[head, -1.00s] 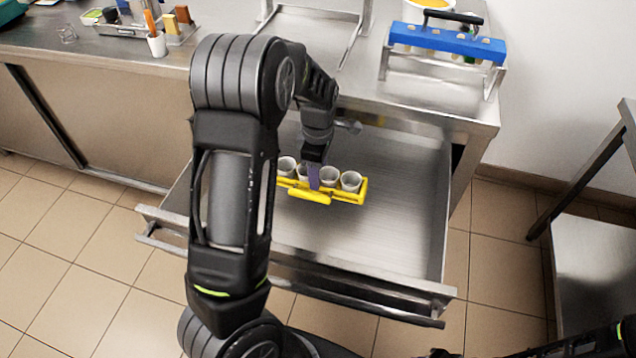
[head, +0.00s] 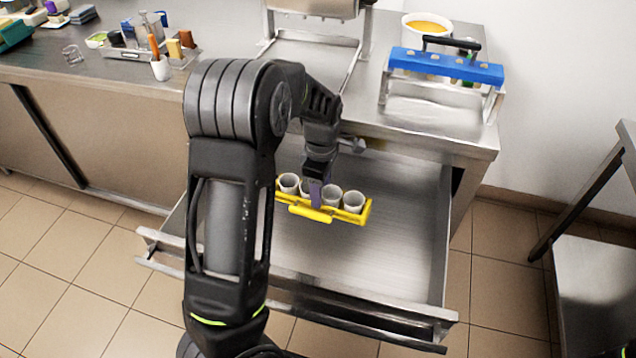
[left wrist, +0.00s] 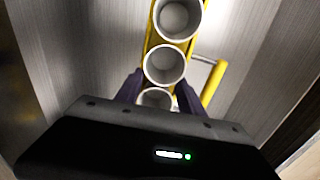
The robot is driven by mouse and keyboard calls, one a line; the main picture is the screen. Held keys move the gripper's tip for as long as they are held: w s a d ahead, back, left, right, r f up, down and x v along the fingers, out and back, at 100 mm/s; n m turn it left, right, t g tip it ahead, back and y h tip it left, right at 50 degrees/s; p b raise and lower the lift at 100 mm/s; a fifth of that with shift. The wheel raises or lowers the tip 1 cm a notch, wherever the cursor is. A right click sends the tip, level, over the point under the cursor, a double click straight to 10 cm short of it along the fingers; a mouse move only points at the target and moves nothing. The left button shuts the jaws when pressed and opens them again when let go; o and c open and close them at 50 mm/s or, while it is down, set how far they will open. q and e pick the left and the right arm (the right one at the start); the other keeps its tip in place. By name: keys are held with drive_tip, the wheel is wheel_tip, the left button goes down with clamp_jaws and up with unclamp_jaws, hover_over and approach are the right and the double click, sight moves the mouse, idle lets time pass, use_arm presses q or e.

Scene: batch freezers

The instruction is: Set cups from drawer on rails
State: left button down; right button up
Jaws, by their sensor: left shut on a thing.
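A yellow cup holder (head: 358,217) with several pale cups (head: 354,202) in a row sits within the open steel drawer (head: 400,255). My left gripper (head: 316,192) points down over the middle of the row and is shut on the holder, one purple finger showing in front. In the left wrist view the fingers lie on both sides of the yellow holder (left wrist: 215,85), around one cup. The gripper hides part of the row. I cannot tell whether the holder touches the drawer floor. Two metal rail frames stand on the counter, an empty-looking one (head: 345,70) and one at right (head: 490,103). My right gripper is not in view.
A blue bar with a black handle (head: 447,66) rests on the right frame. Behind it is a white tub (head: 410,28) with orange contents. Small tools and containers (head: 160,68) stand on the left counter. A steel shelf (head: 600,285) is at right.

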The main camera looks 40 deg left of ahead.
sight(349, 210)
use_arm(q)
drive_tip(key=d+f+m, duration=0.1)
drive_tip(key=d+m, duration=0.1)
drive_tip(key=m, duration=0.1)
drive_tip(key=d+f+m+p, duration=0.1)
drive_tip(key=d+m, duration=0.5)
drive_tip(key=m, duration=0.1)
drive_tip(key=shift+w+f, duration=0.35)
drive_tip(key=shift+f, duration=0.05)
drive_tip(key=d+f+m, duration=0.1)
drive_tip(key=d+m, duration=0.1)
drive_tip(key=m, duration=0.1)
drive_tip(key=d+m+p, duration=0.1)
drive_tip(key=d+m, duration=0.2)
drive_tip(key=d+f+m, duration=0.1)
drive_tip(key=d+m, duration=0.2)
drive_tip(key=m, duration=0.1)
drive_tip(key=shift+s+f, duration=0.3)
drive_tip(key=shift+s, duration=0.1)
drive_tip(key=shift+d+f+m, duration=0.15)
drive_tip(key=shift+d+m, duration=0.2)
drive_tip(key=shift+m, duration=0.15)
